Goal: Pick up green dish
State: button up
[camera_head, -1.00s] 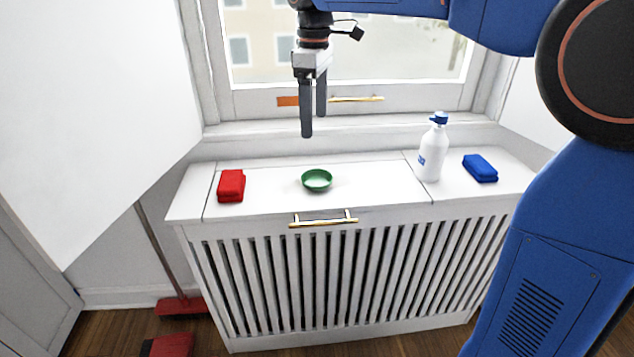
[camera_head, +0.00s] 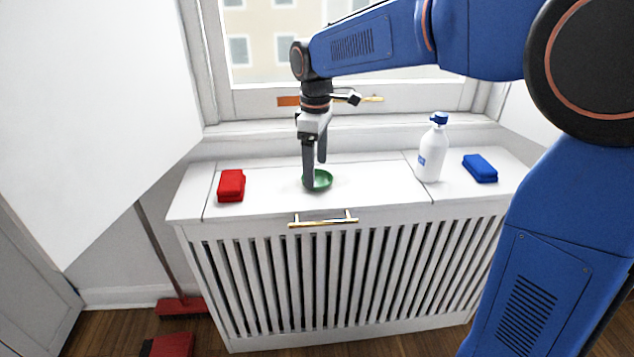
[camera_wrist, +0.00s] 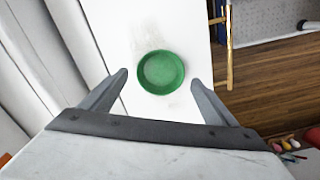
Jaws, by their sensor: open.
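The green dish (camera_head: 322,181) is a small, shallow round bowl on the white cabinet top, between the red sponge and the white bottle. It also shows in the wrist view (camera_wrist: 161,72), whole and upright. My gripper (camera_head: 314,175) is open and points down at the dish. In the head view one finger covers the dish's left part. In the wrist view the fingers (camera_wrist: 160,78) stand on either side of the dish, apart from it, with nothing between them but the view of the dish.
A red sponge (camera_head: 231,186) lies left of the dish. The cabinet top (camera_head: 370,182) around the dish is clear. A brass handle (camera_head: 323,220) is on the front edge; the window (camera_head: 250,100) is behind.

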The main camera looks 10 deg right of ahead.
aim_at(316, 183)
jog(key=shift+f, duration=1.55)
jog(key=c, duration=1.1)
jog(key=shift+r, duration=0.15)
